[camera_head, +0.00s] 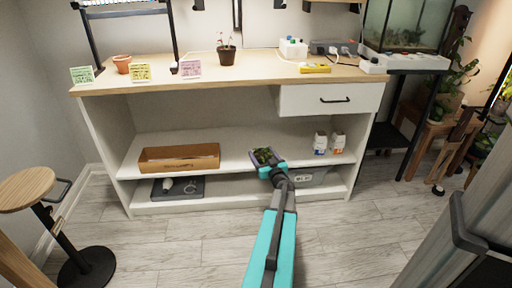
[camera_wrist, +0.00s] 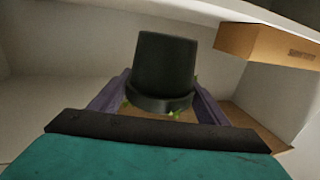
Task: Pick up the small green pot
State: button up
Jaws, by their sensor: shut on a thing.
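A small dark green, nearly black pot (camera_head: 260,160) with a green plant in it is at the middle of the shelf unit, in front of the middle shelf. My gripper (camera_head: 267,164) is shut on it from the near side. In the wrist view the pot (camera_wrist: 165,62) fills the centre between the two purple fingers, its thick rim toward the gripper body and bits of green leaf showing by the rim. That view looks inverted. I cannot tell whether the pot's base touches the shelf.
A cardboard box (camera_head: 180,165) is left on the middle shelf (camera_head: 225,140); two white bottles (camera_head: 320,143) stand right. A black tray (camera_head: 178,195) lies below. The worktop (camera_head: 235,74) above holds a terracotta pot (camera_head: 122,64) and a seedling pot (camera_head: 227,56). A stool (camera_head: 28,190) stands left.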

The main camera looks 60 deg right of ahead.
jog(key=shift+s+a, duration=0.25)
jog(key=shift+s, duration=0.4)
jog(key=shift+w, duration=0.1)
dwell(0.3)
